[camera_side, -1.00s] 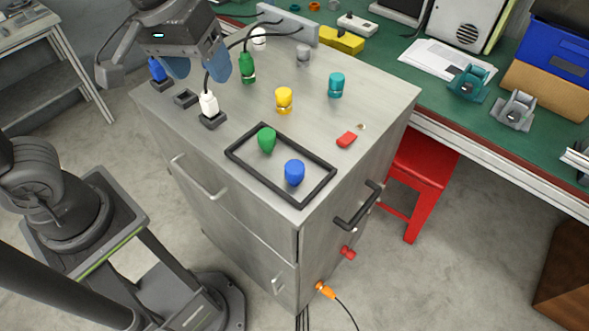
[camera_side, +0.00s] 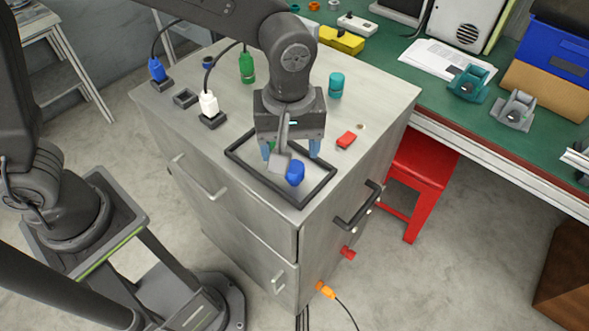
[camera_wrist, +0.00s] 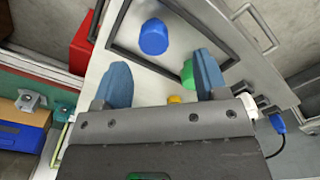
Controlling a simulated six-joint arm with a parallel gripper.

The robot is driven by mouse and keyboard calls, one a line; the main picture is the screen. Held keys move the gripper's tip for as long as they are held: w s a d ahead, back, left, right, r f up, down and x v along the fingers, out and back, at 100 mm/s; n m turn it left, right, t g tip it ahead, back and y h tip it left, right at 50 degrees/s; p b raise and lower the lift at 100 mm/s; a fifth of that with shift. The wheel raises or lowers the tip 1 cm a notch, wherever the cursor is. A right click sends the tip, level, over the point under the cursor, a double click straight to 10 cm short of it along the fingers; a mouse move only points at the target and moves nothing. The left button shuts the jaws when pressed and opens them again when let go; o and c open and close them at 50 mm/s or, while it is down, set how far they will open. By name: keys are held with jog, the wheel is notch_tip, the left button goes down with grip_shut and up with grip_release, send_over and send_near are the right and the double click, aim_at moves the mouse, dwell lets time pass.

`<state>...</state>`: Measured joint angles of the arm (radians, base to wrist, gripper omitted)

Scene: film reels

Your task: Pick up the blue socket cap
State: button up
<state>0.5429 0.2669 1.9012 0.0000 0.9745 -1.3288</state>
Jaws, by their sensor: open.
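The blue socket cap (camera_side: 295,174) stands inside the dark rectangular frame (camera_side: 318,195) on the cabinet top, near the front corner. In the wrist view the cap (camera_wrist: 153,37) shows ahead of and between my fingers, apart from them. My gripper (camera_side: 292,150) is open and empty above the frame, just behind the cap; its blue fingers also show in the wrist view (camera_wrist: 160,72). A green cap (camera_wrist: 187,74) in the same frame shows beside one finger in the wrist view; it is mostly hidden in the side view.
A red piece (camera_side: 347,139) lies right of the frame. A teal connector (camera_side: 336,85), a green plug (camera_side: 247,67), a white plug (camera_side: 208,104) and a blue plug (camera_side: 157,69) stand on the cabinet. A handle (camera_side: 358,207) sticks out at the right.

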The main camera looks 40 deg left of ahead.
aim_at(294, 167)
jog(key=shift+w+d+f, duration=0.15)
jog(key=shift+f, duration=1.4)
jog(key=shift+w+d+f, duration=0.1)
jog(key=shift+d+f, duration=0.05)
jog(key=shift+f, duration=1.35)
jog(key=c, duration=1)
jog(key=shift+r, duration=0.1)
